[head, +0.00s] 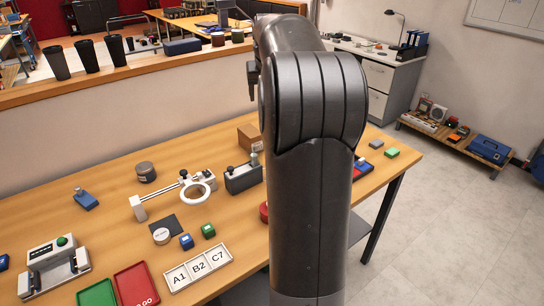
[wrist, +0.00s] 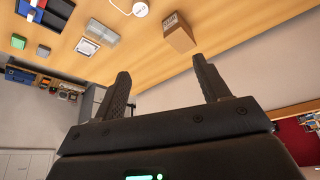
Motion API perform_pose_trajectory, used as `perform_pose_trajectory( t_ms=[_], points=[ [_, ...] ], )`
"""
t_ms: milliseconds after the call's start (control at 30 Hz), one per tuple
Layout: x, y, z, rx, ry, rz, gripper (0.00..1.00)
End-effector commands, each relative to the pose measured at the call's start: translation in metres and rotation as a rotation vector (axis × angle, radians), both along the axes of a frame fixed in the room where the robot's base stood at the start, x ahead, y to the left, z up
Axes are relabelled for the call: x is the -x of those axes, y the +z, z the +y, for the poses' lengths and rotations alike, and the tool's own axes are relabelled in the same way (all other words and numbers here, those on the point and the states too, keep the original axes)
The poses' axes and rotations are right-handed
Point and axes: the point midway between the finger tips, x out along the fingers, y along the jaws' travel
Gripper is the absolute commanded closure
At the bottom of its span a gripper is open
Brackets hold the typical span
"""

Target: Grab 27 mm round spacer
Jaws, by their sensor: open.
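A small white-topped round piece (head: 161,236) with dark print lies by a dark square plate (head: 166,224) in the head view. The print is too small to read, so I cannot tell if it is the 27 mm spacer. A grey round tin (head: 146,171) stands farther back, and a red round piece (head: 264,212) is partly hidden by my arm. My gripper (wrist: 160,66) is open and empty in the wrist view, raised away from the table. A white round thing (wrist: 140,9) is cut off at that view's top edge.
A magnifier ring on a stand (head: 198,189) is behind the small blocks. A tray marked A1, B2, C7 (head: 198,267), green and red trays (head: 136,285) and a device with a green button (head: 52,262) line the front. A cardboard box (wrist: 179,33) shows in the wrist view.

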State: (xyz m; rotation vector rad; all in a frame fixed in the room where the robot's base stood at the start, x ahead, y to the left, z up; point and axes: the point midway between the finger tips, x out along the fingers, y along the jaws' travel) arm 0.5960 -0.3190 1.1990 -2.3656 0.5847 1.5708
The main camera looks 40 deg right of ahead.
Motion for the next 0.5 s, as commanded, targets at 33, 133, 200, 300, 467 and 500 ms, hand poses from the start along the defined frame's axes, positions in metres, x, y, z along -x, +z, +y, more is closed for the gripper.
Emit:
perform_pose_trajectory(
  t_ms=[33,133,200,300,467,500],
  points=[
    [-0.003,-0.006,-0.012,-0.003,-0.012,0.002,0.32],
    [-0.009,-0.013,-0.032,-0.007,-0.031,0.004,0.32],
    [-0.011,-0.019,-0.045,-0.009,-0.044,0.005,0.32],
    [-0.015,-0.027,-0.064,-0.013,-0.062,0.006,0.32],
    [-0.015,-0.061,-0.068,-0.016,-0.067,0.01,0.32],
    [-0.015,-0.074,-0.069,-0.016,-0.067,0.01,0.32]
  ],
)
